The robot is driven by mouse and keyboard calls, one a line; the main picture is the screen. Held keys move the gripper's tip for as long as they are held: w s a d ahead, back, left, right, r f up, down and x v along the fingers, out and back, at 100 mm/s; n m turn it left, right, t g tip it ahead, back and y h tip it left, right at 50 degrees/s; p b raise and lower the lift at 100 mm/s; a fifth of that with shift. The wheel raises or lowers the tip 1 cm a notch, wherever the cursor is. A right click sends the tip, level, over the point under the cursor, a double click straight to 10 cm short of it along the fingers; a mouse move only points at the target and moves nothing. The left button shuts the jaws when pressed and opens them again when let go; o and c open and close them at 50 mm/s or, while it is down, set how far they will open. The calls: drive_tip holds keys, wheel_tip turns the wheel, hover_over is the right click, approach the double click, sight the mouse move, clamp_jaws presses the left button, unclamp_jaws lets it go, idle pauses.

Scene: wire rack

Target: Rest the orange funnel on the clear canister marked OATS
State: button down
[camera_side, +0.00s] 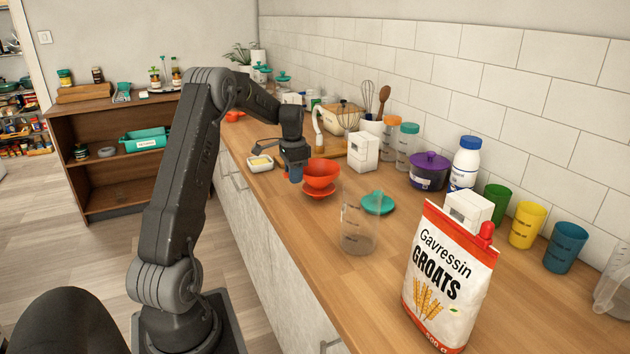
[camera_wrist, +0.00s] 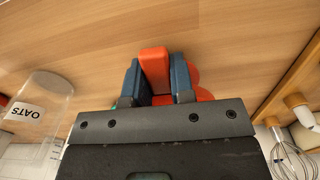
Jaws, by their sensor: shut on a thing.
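The orange funnel (camera_side: 321,171) shows in the side view with its wide mouth up. My gripper (camera_side: 297,172) is at its left side. In the wrist view my gripper (camera_wrist: 155,80) has its blue fingers shut on an orange tab of the funnel (camera_wrist: 154,62). A second orange shape (camera_side: 319,192) shows just under the funnel; I cannot tell whether they touch. The clear canister (camera_side: 359,228) stands open on the counter, to the right of and nearer than the funnel. Its OATS marking shows in the wrist view on the canister (camera_wrist: 42,108). The funnel's spout is not clearly visible.
A teal lid (camera_side: 378,202) lies just behind the canister. A Groats bag (camera_side: 449,280) stands at the front right. A butter dish (camera_side: 260,163) is left of my gripper. A white timer box (camera_side: 363,151) and purple pot (camera_side: 429,171) stand behind. The counter before the canister is clear.

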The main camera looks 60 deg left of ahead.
drive_tip(key=shift+r, duration=4)
drive_tip(key=d+r+m, duration=0.1)
drive_tip(key=d+r, duration=0.6)
drive_tip(key=d, duration=0.4)
drive_tip(key=d+r+m, duration=0.2)
drive_tip(key=d+r, duration=0.6)
drive_tip(key=d, duration=0.3)
drive_tip(key=shift+s+d+m, duration=0.3)
drive_tip(key=shift+s+d, duration=0.05)
drive_tip(key=shift+s, duration=0.1)
drive_tip(key=shift+f, duration=0.1)
